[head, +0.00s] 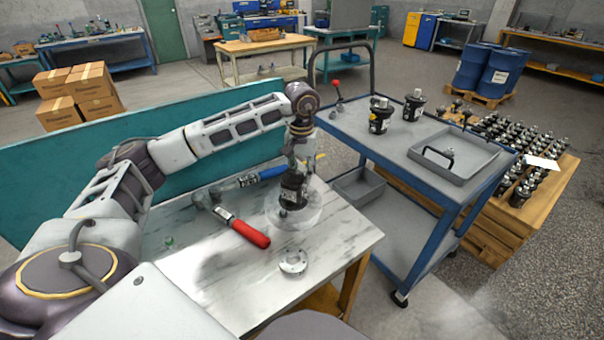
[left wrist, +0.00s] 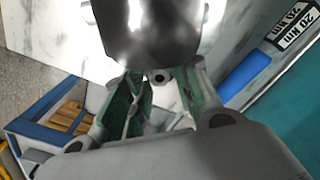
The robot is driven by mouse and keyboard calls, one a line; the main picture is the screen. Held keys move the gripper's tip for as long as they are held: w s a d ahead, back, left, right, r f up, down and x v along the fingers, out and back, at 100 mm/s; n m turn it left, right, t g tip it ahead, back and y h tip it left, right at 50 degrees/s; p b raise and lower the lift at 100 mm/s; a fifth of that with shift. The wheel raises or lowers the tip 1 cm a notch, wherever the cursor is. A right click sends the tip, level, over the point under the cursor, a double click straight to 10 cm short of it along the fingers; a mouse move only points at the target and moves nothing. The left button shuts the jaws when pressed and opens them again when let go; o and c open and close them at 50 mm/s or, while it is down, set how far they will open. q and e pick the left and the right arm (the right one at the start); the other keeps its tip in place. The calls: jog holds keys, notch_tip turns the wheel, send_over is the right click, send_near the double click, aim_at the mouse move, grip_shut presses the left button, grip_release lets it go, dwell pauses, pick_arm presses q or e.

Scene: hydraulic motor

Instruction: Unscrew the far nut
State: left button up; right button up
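A black hydraulic motor (head: 293,188) stands at the right part of the marble-topped table, over a pale round base (head: 312,215). My left gripper (head: 301,150) comes down from above at the motor's top and hides part of it. In the left wrist view, the dark shiny motor body (left wrist: 155,35) fills the top. A small dark round part with a hole (left wrist: 158,77), perhaps a nut, shows just below it. The green-padded fingers of the left gripper (left wrist: 160,88) are apart, either side of that part, with a visible gap. The nuts cannot be made out in the head view. My right gripper is out of view.
A red-handled tool (head: 245,231) and a blue-handled tool (head: 262,175) lie left of the motor. A silver flange (head: 293,261) lies in front. A blue cart (head: 385,140) with motors and a grey tray (head: 455,155) stands right. A teal panel (head: 90,130) borders the table's back.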

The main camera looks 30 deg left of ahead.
pick_arm(q)
jog(key=shift+m+b, duration=0.35)
jog(key=shift+m, duration=1.65)
jog(key=shift+w+d+m, duration=0.1)
jog(key=shift+w+m, duration=0.1)
jog(key=shift+m, duration=1.6)
